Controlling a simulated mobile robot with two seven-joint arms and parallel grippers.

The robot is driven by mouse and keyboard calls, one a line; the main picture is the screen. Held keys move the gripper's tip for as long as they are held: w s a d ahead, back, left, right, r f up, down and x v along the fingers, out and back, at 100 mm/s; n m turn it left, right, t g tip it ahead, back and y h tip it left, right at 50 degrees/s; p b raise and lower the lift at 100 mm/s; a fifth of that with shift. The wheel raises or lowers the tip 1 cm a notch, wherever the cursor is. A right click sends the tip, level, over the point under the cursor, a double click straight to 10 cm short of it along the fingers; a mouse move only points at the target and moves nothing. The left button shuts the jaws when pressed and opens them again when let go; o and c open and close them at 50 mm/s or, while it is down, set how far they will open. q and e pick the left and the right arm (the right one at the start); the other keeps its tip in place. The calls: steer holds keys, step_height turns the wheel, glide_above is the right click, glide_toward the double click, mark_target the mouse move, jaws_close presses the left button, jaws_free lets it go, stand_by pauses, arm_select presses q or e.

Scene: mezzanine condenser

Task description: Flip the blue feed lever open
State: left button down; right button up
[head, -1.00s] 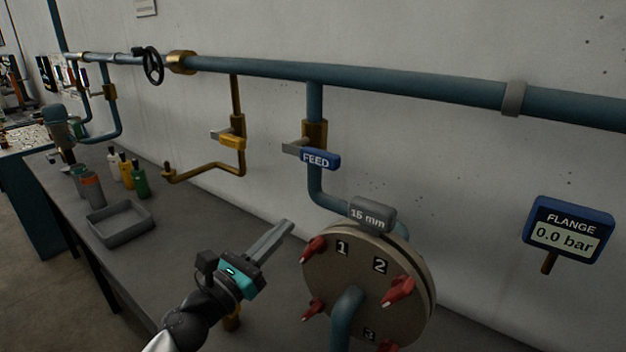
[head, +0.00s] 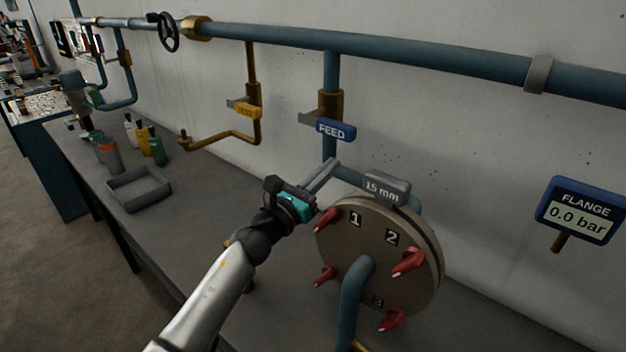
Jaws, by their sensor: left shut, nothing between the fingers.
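My left gripper (head: 334,165) is shut and empty. In the picture its fingertips are just below the lever, in front of the teal pipe; a gap shows between them and the lever. How far they are from it in depth I cannot tell. My right gripper is not in view.
A round flange (head: 336,248) with red clamps and a grey 15 mm tag (head: 387,187) stands right of my gripper. A grey tray (head: 139,190) and bottles sit on the bench. A gauge (head: 581,211) reads 0.0 bar.

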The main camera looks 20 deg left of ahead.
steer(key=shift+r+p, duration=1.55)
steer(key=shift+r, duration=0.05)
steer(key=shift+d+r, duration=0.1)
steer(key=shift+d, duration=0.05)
